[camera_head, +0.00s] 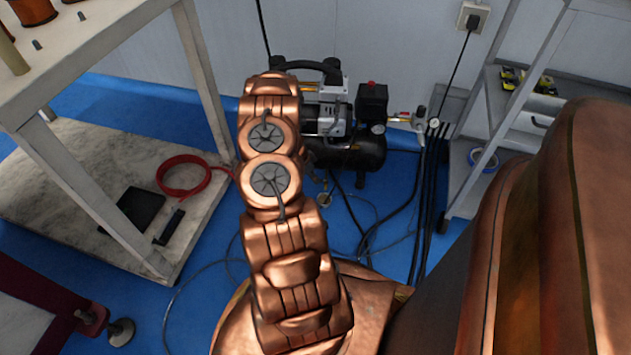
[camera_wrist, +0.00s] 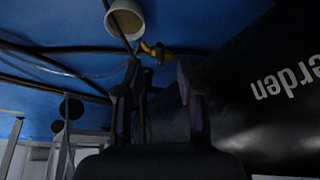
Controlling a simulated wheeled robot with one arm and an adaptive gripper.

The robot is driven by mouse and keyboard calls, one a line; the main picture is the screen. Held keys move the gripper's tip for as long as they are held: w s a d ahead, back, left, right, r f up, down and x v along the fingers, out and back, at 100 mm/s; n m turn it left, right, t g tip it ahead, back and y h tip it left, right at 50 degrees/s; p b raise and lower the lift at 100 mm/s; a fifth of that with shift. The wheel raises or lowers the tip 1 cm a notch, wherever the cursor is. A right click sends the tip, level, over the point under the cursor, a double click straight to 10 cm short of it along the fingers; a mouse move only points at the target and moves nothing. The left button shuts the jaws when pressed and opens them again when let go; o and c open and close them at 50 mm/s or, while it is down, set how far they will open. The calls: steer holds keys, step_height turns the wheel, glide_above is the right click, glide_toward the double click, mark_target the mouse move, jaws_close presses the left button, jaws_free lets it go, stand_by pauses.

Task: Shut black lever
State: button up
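The air compressor's black tank (camera_head: 362,152) stands on the blue floor behind my arm in the head view. In the wrist view the same tank (camera_wrist: 275,100), with upside-down white lettering, fills the right side. A small yellow brass fitting (camera_wrist: 157,50) shows just beyond my fingertips, against the tank's edge. The black lever is not clearly distinguishable; dark shapes around the fitting and between the fingers blend together. My gripper (camera_wrist: 158,78) is open, its two fingers apart, with the fitting just past the gap. In the head view my copper-coloured arm hides the gripper.
Black hoses (camera_head: 428,190) run over the floor right of the compressor. A grey shelf unit (camera_head: 470,175) stands at right, a white table (camera_head: 85,50) at left. A round beige cup-like part (camera_wrist: 125,19) sits near the fingertips.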

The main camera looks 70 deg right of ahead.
steer(key=shift+b+x, duration=0.5)
steer(key=shift+x, duration=1.45)
jaws_close()
